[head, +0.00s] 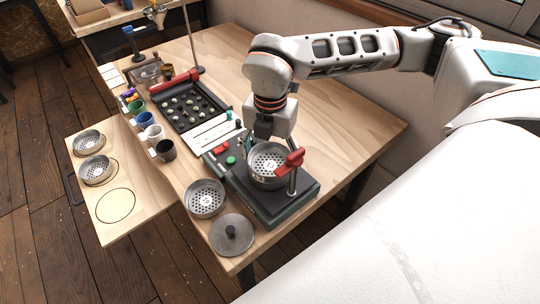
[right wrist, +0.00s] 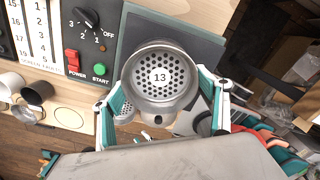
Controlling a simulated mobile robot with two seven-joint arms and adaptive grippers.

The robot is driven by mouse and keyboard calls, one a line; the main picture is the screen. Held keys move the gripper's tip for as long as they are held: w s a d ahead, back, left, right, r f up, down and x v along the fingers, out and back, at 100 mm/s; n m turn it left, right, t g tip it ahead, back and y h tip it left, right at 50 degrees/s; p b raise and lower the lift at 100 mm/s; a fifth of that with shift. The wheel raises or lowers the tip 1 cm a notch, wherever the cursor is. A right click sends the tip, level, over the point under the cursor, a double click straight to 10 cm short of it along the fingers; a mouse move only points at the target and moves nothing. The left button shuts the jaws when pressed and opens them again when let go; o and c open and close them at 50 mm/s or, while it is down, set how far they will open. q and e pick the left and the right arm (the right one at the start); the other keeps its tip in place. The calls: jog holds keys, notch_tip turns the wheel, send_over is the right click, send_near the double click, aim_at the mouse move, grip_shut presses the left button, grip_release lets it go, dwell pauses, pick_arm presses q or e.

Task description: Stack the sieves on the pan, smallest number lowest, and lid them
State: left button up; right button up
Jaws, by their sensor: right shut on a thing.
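My right gripper (head: 262,140) is shut on a metal sieve marked 13 (right wrist: 161,76), its fingers on either side of the rim in the right wrist view. In the head view this sieve (head: 267,171) is over the dark shaker base (head: 296,200); whether it rests there, or a pan is beneath it, I cannot tell. Another perforated sieve (head: 205,198) lies on the table left of the base. The round lid with a black knob (head: 231,236) lies in front of it. Two more sieves (head: 89,141) (head: 96,169) sit on the side board. My left gripper is out of view.
A red clamp (head: 291,161) on a post stands close right of the held sieve. The side board has an empty marked circle (head: 115,205). Several cups (head: 154,133), a dark bean tray (head: 188,104) and a white scale card (head: 213,132) lie farther back. The table's right side is clear.

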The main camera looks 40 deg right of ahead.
aim_at(270, 165)
jog(key=o, duration=0.9)
jog(key=shift+c, duration=0.2)
notch_tip(270, 165, up, 2)
jog(key=shift+r+p, duration=0.1)
jog(key=shift+p, duration=0.6)
jog(key=shift+r+p, duration=0.35)
jog(key=shift+r, duration=0.15)
jog(key=shift+r+p, duration=0.35)
jog(key=shift+r, duration=0.25)
notch_tip(270, 165, up, 7)
jog(key=p, duration=0.4)
jog(key=shift+f, duration=0.15)
